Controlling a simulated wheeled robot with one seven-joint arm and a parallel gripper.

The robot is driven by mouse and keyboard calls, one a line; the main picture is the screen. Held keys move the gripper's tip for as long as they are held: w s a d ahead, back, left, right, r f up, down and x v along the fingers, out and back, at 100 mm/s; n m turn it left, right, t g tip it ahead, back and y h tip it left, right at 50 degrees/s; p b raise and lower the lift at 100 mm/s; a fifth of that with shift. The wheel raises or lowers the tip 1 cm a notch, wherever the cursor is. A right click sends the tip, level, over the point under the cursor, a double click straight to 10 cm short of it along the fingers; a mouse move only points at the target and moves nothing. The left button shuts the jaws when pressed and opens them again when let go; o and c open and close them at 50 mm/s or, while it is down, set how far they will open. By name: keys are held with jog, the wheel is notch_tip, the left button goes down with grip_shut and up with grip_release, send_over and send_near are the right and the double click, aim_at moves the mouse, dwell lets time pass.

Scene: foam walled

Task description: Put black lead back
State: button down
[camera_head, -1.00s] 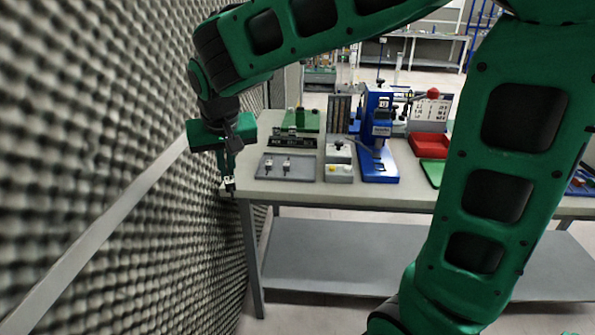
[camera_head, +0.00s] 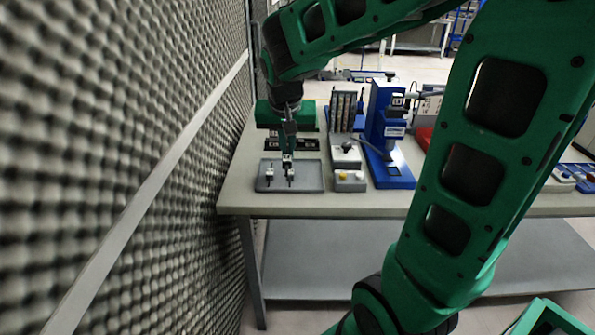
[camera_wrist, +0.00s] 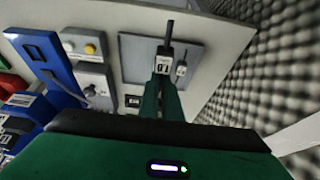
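My gripper (camera_head: 287,153) hangs over the grey tray (camera_head: 312,181) at the table's left end. In the wrist view the fingers (camera_wrist: 162,88) are closed on a small white labelled block with a black stem, which I take as the black lead (camera_wrist: 163,62). It also shows in the head view (camera_head: 287,159), upright just above the tray. A similar small white and black piece (camera_head: 269,174) stands in the tray's left part. It shows right of the held one in the wrist view (camera_wrist: 182,69). Whether the held piece touches the tray is unclear.
A grey box with a yellow button (camera_head: 347,178) and a blue press (camera_head: 392,170) stand right of the tray. A dark labelled plate (camera_head: 308,144) and a green block (camera_head: 268,113) lie behind it. A foam wall (camera_head: 130,130) rises close on the left.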

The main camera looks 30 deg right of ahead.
send_over(309, 170)
jog(key=s, duration=0.1)
jog(key=f, duration=0.7)
jog(key=shift+a, duration=0.3)
jog(key=shift+f, duration=2)
jog(key=shift+f, duration=0.1)
jog(key=c, duration=2)
grip_release()
jog(key=v, duration=1.1)
jog(key=s+a+f+g+y, duration=0.1)
jog(key=s, duration=0.8)
jog(key=s+a+f+g+y, duration=0.1)
jog(key=s, duration=0.8)
jog(key=s+a+g, duration=0.1)
jog(key=s, duration=0.8)
jog(key=shift+s+f+g+y, duration=0.25)
jog(key=shift+f+g+y, duration=0.05)
jog(key=shift+f+y, duration=0.1)
